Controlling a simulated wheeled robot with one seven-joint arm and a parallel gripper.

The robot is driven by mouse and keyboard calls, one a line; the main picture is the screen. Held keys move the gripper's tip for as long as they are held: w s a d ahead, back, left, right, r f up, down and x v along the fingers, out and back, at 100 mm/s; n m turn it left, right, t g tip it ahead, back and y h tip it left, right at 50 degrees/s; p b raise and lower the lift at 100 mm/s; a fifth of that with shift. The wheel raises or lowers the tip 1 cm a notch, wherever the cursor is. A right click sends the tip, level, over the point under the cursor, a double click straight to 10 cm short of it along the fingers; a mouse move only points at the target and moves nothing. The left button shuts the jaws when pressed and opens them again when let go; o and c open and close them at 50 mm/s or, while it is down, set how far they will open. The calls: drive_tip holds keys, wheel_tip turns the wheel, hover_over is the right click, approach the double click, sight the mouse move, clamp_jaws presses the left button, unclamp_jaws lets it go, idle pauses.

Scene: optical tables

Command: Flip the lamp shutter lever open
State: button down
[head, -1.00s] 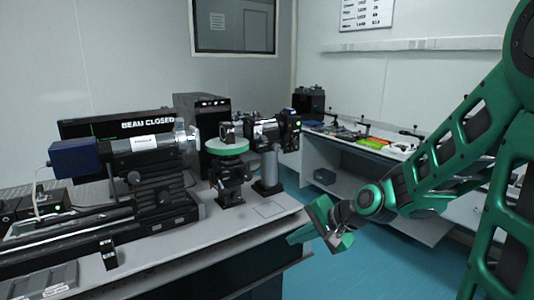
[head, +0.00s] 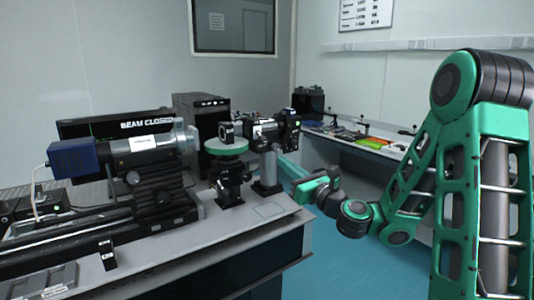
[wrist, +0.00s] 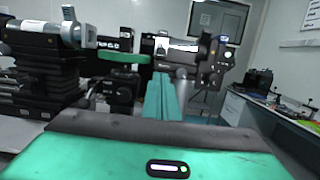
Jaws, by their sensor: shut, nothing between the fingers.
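The lamp (head: 130,150) is a dark cylinder with a blue rear end and a silver front, mounted on a black stage on the table's rail. It also shows in the wrist view (wrist: 35,32) at upper left. A small pale upright piece at its front end (wrist: 68,14) may be the shutter lever; its position is hard to tell. A screen (head: 140,125) behind the lamp reads "BEAM CLOSED". My gripper (head: 298,187) is shut and empty beyond the table's right edge, right of the lamp and apart from it. Its green fingers show together in the wrist view (wrist: 162,98).
A round green-topped stage (head: 227,147) and a camera-like unit on a post (head: 268,140) stand between my gripper and the lamp. A side bench (head: 385,150) with small items stands behind my arm.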

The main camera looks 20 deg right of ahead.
sight(263, 139)
drive_tip(key=shift+w+a, duration=0.1)
drive_tip(key=x, duration=0.9)
drive_tip(key=shift+w, duration=0.4)
idle(0.5)
